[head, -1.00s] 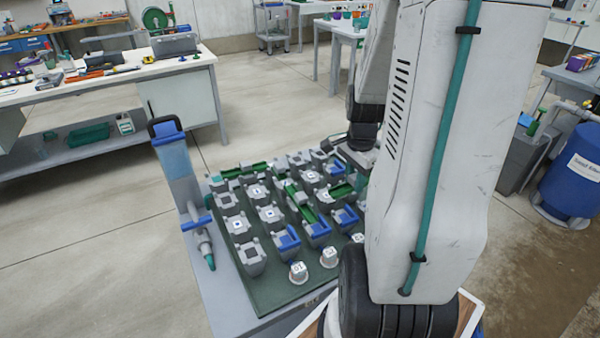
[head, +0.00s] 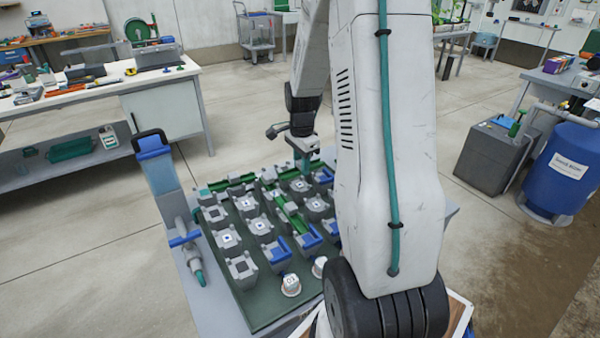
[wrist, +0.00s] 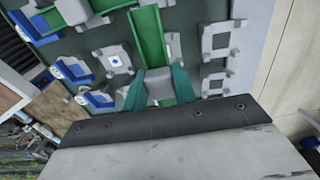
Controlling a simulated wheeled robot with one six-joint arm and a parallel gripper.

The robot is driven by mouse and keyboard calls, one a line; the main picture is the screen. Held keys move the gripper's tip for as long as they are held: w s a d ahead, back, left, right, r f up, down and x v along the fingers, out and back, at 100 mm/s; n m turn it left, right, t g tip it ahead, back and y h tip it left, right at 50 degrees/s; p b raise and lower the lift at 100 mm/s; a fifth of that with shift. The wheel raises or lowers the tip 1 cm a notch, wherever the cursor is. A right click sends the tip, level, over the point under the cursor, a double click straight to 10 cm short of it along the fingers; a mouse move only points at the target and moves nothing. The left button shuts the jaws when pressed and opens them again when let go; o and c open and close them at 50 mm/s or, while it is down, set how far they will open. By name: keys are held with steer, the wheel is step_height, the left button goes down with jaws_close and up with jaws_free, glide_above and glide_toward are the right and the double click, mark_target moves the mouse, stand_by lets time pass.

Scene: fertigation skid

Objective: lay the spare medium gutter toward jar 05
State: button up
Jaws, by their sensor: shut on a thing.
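My gripper (head: 303,160) is over the far right part of the dark green board (head: 262,312). In the wrist view its teal fingers (wrist: 158,86) close on a grey block that appears to belong to a green gutter (wrist: 182,84); its ends are partly hidden. Another green gutter (wrist: 148,36) lies beyond, among grey blocks. In the head view a long green gutter (head: 288,212) runs between blocks on the board. White jars with printed labels stand at the near edge: one (head: 290,285) and another (head: 319,266). I cannot make out a 05. My arm hides the board's right side.
Grey socket blocks (head: 243,268) and blue-topped ones (head: 277,250) crowd the board. A blue-and-grey upright device (head: 158,175) stands at its left edge. A white workbench (head: 130,88) is behind left; a blue drum (head: 555,175) and grey bin (head: 490,158) are right. Open floor lies between.

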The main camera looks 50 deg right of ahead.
mark_target(300, 173)
steer(key=shift+w+f, duration=0.1)
steer(key=shift+w, duration=0.35)
steer(key=shift+s+f, duration=0.15)
steer(key=shift+f, duration=1.55)
steer(key=shift+f, duration=0.15)
steer(key=shift+f, duration=0.45)
steer(key=o, duration=1)
